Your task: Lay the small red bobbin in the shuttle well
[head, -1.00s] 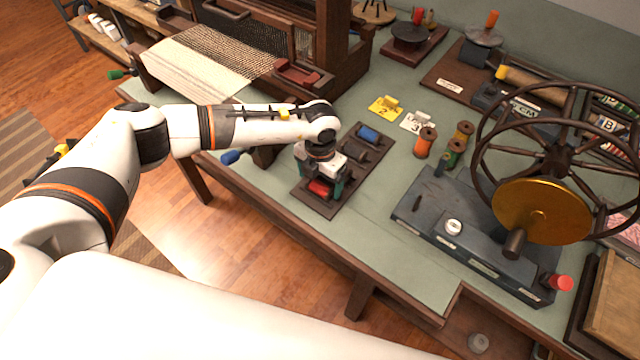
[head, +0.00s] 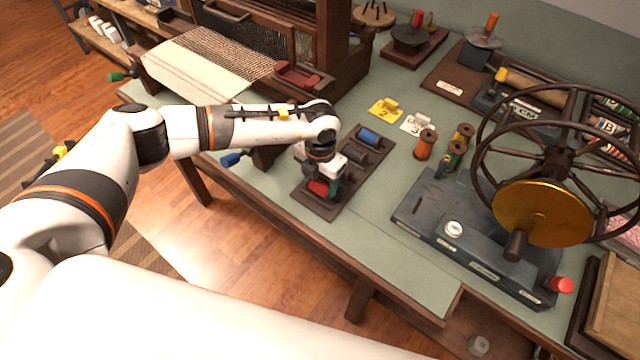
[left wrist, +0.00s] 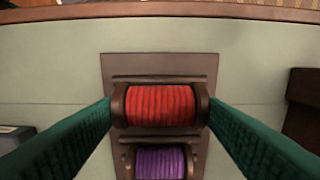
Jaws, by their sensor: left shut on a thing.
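The small red bobbin (head: 318,188) sits at the near end of a dark wooden rack (head: 318,208) on the table. In the left wrist view the red bobbin (left wrist: 160,105) lies crosswise, with dark end flanges. My left gripper (head: 321,189) points down at it; its green fingers are shut on the two flanges. The bobbin still appears to be down in the rack. A reddish-brown open wooden piece (head: 298,75) by the loom may be the shuttle; I cannot make out its well. My right gripper is not in view.
A purple bobbin (left wrist: 160,162) and a blue bobbin (head: 369,134) are in the same rack. Yellow (head: 384,109) and white number cards, several upright spools (head: 426,143) and a large wheel winder (head: 540,212) stand to the right. The loom (head: 265,40) is behind. The near-middle tabletop is clear.

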